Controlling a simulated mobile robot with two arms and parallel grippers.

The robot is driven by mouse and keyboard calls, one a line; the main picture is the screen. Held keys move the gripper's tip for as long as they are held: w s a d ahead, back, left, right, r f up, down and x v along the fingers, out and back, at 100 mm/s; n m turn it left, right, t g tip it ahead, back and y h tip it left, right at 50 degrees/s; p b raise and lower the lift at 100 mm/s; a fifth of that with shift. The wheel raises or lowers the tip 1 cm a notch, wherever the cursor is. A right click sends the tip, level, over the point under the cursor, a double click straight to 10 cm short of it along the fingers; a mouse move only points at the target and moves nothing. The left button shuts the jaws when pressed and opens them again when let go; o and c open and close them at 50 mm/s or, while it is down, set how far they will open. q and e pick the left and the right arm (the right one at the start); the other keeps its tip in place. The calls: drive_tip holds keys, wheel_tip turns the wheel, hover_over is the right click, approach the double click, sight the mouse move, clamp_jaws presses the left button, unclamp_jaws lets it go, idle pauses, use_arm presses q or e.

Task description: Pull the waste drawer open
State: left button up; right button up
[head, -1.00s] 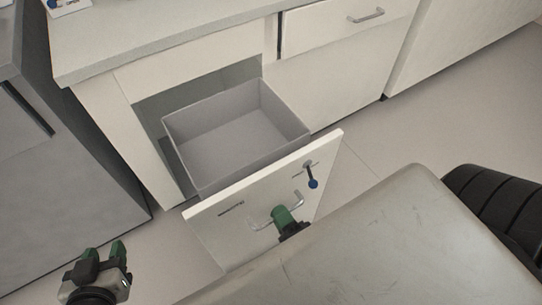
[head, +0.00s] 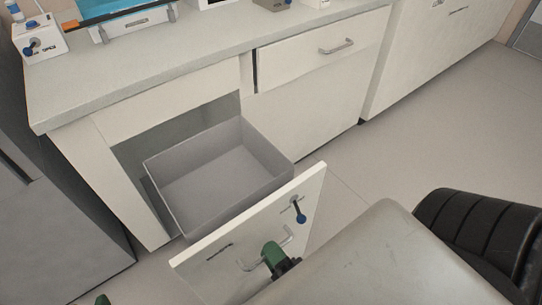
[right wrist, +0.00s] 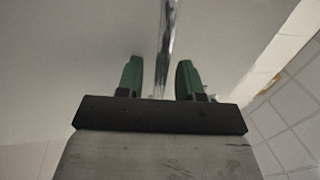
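The waste drawer (head: 215,272) stands pulled out of the cabinet, its empty grey bin (head: 215,182) open to view. My right gripper (head: 268,248) is at the handle. In the right wrist view, the handle bar (right wrist: 167,45) runs between the green fingers of my right gripper (right wrist: 159,64), which stand apart with gaps beside the bar. Only a green tip of my left gripper (head: 103,299) shows at the bottom left edge, so its opening is hidden.
The counter (head: 150,62) above holds a blue-screened device (head: 110,8) and small boxes. Floor (head: 400,150) is clear between.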

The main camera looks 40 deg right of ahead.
use_arm(q)
drive_tip(key=shift+s+a+f+g+p, duration=0.3)
drive_tip(key=shift+s+a+f+g, duration=0.05)
drive_tip(key=shift+s+f+g, duration=0.4)
use_arm(e)
drive_tip(key=s+f, duration=0.2)
drive_tip(key=s, duration=0.8)
drive_tip(key=shift+s+d, duration=0.2)
drive_tip(key=shift+s, duration=0.1)
use_arm(q)
drive_tip(key=shift+s, duration=0.1)
use_arm(e)
drive_tip(key=shift+f, duration=0.1)
